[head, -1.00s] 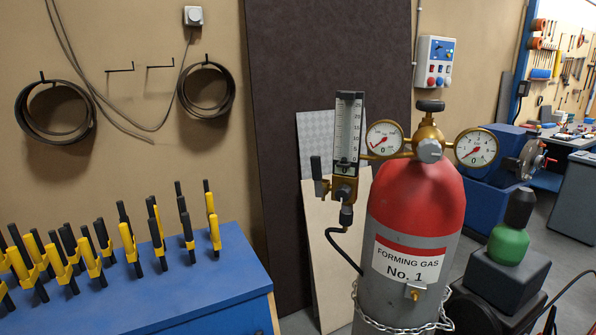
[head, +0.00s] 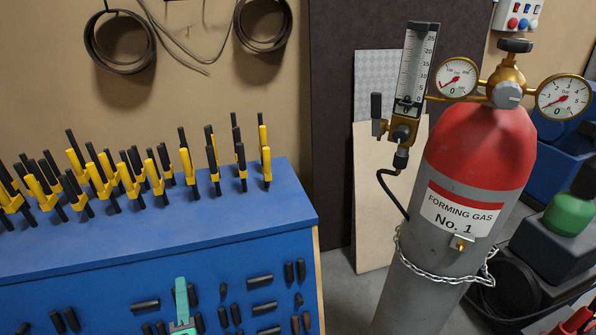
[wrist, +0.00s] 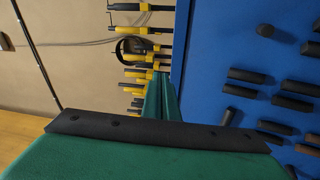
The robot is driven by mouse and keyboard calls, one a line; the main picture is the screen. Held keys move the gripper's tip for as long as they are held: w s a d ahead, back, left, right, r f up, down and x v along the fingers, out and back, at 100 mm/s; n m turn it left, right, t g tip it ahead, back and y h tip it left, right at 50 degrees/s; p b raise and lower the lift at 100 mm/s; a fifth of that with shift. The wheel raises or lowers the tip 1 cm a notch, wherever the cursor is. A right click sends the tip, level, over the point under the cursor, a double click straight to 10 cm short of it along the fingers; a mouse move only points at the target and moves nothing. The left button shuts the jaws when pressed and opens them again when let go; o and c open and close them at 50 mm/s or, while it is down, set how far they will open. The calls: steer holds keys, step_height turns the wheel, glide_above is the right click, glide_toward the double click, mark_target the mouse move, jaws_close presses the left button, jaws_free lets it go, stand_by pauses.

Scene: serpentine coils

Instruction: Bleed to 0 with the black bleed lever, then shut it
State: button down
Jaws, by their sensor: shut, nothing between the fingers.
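The black bleed lever (head: 377,106) stands upright on the left side of the brass block under the flow meter (head: 415,68). The flow meter is a clear scaled tube, and its float looks low, near the 0 end. The left gauge (head: 457,77) and right gauge (head: 563,96) have red needles pointing to the lower left. They sit on the regulator above the red and grey gas cylinder (head: 470,190). My teal gripper (head: 182,285) is at the bottom edge of the head view, well left of and below the lever. Its fingers are together in the wrist view (wrist: 165,85), with nothing between them.
A blue bench (head: 150,230) with yellow and black clamps on top and black grips on its front fills the left. A chain (head: 430,272) surrounds the cylinder. A black hose (head: 390,190) hangs below the flow meter. Floor shows between bench and cylinder.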

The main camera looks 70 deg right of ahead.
mark_target(377, 116)
steer(key=s+d+r+m+g+h, duration=0.25)
steer(key=d+r+g+h, duration=0.2)
steer(key=d+r, duration=0.45)
steer(key=s+d+r+m+g+h, duration=0.25)
steer(key=d+r+g, duration=0.4)
steer(key=r, duration=0.55)
steer(key=s+d+r+m+g+y, duration=0.25)
steer(key=s+d+r+g, duration=0.2)
steer(key=s+r, duration=0.35)
steer(key=s+d+r+m+g+y, duration=0.1)
steer(key=s+d+r+m+g, duration=0.25)
steer(key=s+r+g, duration=0.35)
steer(key=s+d+r+t, duration=0.1)
steer(key=s+d+r, duration=0.1)
steer(key=s+d, duration=0.5)
steer(key=shift+s+d, duration=0.35)
steer(key=shift+s, duration=0.3)
